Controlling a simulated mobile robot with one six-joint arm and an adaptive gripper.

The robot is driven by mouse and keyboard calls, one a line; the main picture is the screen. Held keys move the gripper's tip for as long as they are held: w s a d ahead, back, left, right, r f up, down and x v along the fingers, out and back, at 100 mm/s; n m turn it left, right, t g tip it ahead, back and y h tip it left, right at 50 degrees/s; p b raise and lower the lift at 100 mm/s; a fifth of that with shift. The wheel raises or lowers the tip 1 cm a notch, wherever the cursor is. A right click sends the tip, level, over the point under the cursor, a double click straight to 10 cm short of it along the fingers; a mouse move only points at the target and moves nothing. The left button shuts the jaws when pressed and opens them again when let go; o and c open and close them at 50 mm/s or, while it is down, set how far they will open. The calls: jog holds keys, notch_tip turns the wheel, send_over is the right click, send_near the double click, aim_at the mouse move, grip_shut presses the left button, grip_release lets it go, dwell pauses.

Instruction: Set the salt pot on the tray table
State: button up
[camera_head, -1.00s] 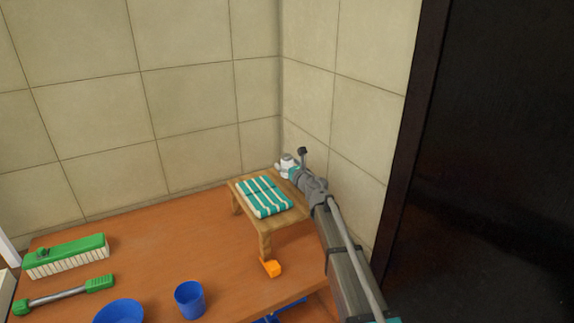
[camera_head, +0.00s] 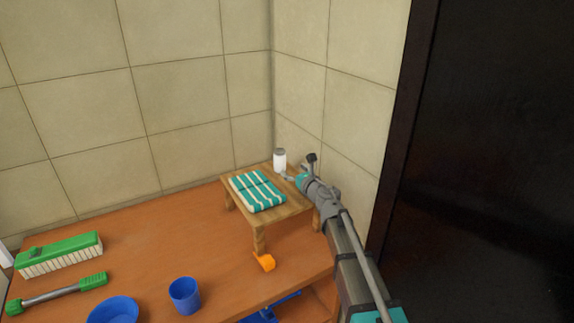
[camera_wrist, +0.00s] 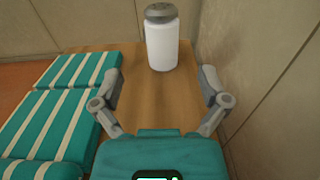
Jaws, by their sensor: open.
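The salt pot (camera_head: 280,160) is a white cylinder with a grey lid. It stands upright on the back corner of the small wooden tray table (camera_head: 289,210), near the wall. It also shows at the top middle of the wrist view (camera_wrist: 161,42). My gripper (camera_head: 287,177) is at the right side of the tray table, just in front of the pot. In the wrist view, my gripper's fingers (camera_wrist: 160,80) are spread, with nothing between them. The pot stands beyond the fingertips, apart from them.
A teal and white striped folded cloth (camera_head: 258,191) lies on the tray table left of the pot. Tiled walls are close behind and to the right. An orange item (camera_head: 264,262), a blue cup (camera_head: 185,296), a blue bowl (camera_head: 113,311) and a green brush (camera_head: 60,252) are on the larger table.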

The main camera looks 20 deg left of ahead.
jog(key=shift+v, duration=1.35)
jog(key=shift+c, duration=0.2)
